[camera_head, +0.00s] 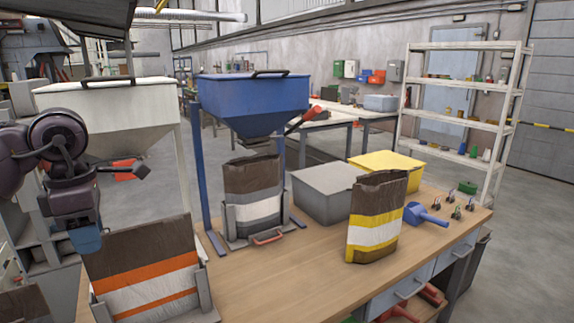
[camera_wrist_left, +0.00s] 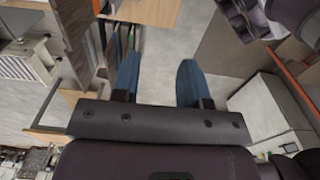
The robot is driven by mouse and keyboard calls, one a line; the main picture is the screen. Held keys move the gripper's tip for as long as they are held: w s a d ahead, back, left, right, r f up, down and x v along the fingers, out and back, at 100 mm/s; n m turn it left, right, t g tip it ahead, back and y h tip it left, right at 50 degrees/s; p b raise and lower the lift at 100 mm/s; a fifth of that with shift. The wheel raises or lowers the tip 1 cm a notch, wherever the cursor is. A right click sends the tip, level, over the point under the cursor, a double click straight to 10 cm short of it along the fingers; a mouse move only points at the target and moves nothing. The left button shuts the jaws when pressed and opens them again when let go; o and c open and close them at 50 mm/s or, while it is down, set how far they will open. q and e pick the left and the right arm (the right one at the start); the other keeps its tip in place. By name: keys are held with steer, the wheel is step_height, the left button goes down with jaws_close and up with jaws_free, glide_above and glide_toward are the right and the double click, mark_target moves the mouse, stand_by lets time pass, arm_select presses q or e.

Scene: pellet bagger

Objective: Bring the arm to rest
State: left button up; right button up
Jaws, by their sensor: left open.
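My left arm comes in from the left in the head view. Its gripper (camera_head: 86,240) hangs with its blue fingers pointing down, just above and behind the left end of a brown bag with orange and white stripes (camera_head: 145,265). In the left wrist view the two blue fingers of the left gripper (camera_wrist_left: 158,82) stand apart with nothing between them. Whether the fingers touch the bag cannot be told from the head view. My right gripper is in neither view.
A white hopper (camera_head: 105,105) stands close to my left arm. A blue hopper (camera_head: 253,95) stands over a brown and white bag (camera_head: 253,195). A yellow-striped bag (camera_head: 376,218), grey bin (camera_head: 325,192), yellow bin (camera_head: 388,162) and blue scoop (camera_head: 424,214) are on the wooden table (camera_head: 285,275).

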arm_select(q)
steer(key=s+d+f+n+g+h, duration=0.1)
steer(key=s+d+f+n+h, duration=0.2)
steer(key=d+f+h, duration=0.45)
steer(key=s+d+f+n+g+h, duration=0.1)
steer(key=s+d+f+n+h, duration=0.3)
steer(key=d+h, duration=0.65)
steer(key=w+a+f+n+t+y, duration=0.1)
steer(key=a+f+n+t+y, duration=0.35)
steer(key=f+n+t, duration=0.7)
steer(key=a+f+n+t+y, duration=0.35)
steer(key=n+t+y, duration=0.35)
steer(key=n, duration=1)
steer(key=s+a+f+n+g+y, duration=0.2)
steer(key=s+f+n+y, duration=0.1)
steer(key=s+f+n, duration=0.2)
steer(key=s+a+f+n+g+y, duration=0.3)
steer(key=s+f+n, duration=0.3)
steer(key=s+f, duration=0.3)
step_height(320, 180, down, 2)
steer(key=shift+s+a+f+y, duration=0.2)
steer(key=shift+s+y, duration=0.1)
steer(key=shift+y, duration=0.05)
